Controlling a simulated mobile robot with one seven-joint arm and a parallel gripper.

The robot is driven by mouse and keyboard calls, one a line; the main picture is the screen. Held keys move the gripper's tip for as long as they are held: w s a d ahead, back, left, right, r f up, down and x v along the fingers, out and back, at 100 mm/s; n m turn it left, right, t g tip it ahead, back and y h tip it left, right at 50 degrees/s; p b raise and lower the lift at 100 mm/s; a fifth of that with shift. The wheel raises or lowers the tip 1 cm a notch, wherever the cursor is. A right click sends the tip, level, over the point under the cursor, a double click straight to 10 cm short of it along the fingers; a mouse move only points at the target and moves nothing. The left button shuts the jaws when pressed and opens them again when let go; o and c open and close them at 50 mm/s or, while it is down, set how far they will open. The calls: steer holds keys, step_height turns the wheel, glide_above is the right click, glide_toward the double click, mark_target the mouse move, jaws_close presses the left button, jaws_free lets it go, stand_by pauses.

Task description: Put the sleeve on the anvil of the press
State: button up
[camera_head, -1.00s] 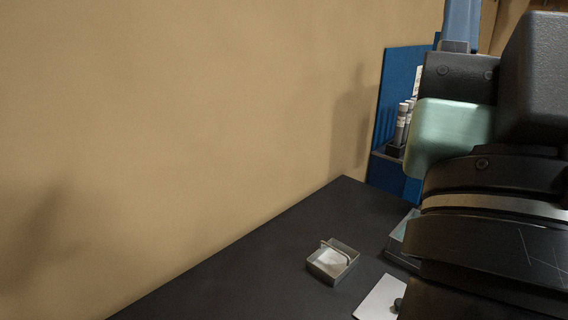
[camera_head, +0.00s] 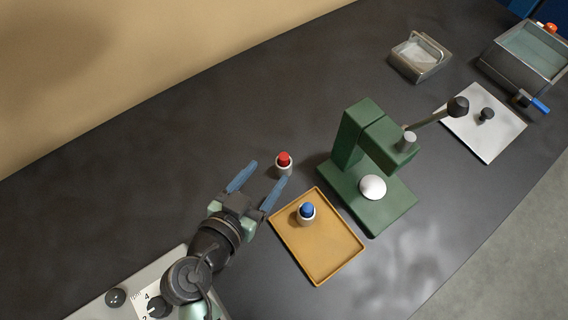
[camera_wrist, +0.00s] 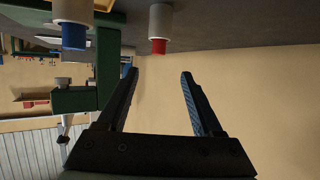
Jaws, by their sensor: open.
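The green press (camera_head: 350,140) stands on the table with a pale round anvil (camera_head: 372,187) on its base; no part is visible on the anvil. Two small grey sleeve-like cylinders are in view, one with a red end (camera_head: 284,162) on the bare table, one with a blue end (camera_head: 307,211) upright on the tan tray (camera_head: 337,271). My gripper (camera_head: 268,172) is open and empty, its fingertips close to the red-ended cylinder. In the wrist view, the red-ended cylinder (camera_wrist: 160,22) lies beyond the fingertips (camera_wrist: 160,72), and the blue-ended one (camera_wrist: 73,30) is to the left.
The press lever ends in a dark knob (camera_head: 458,106) over a white plate (camera_head: 497,140). A small metal tray (camera_head: 420,58) and a grey bin (camera_head: 522,55) stand at the upper right. A panel with a dial (camera_head: 157,306) is at the lower left. The table's upper left is clear.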

mark_target(283, 162)
steer(key=w+d+f, duration=0.1)
steer(key=w+d+f+p, duration=0.1)
steer(key=w, duration=0.1)
steer(key=w+d+f, duration=0.1)
steer(key=f, duration=0.1)
steer(key=shift+w, duration=0.35)
steer(key=shift+p+x, duration=0.9)
steer(key=shift+x, duration=2.1)
steer(key=shift+a+f, duration=0.1)
steer(key=shift+a, duration=0.1)
jaws_close()
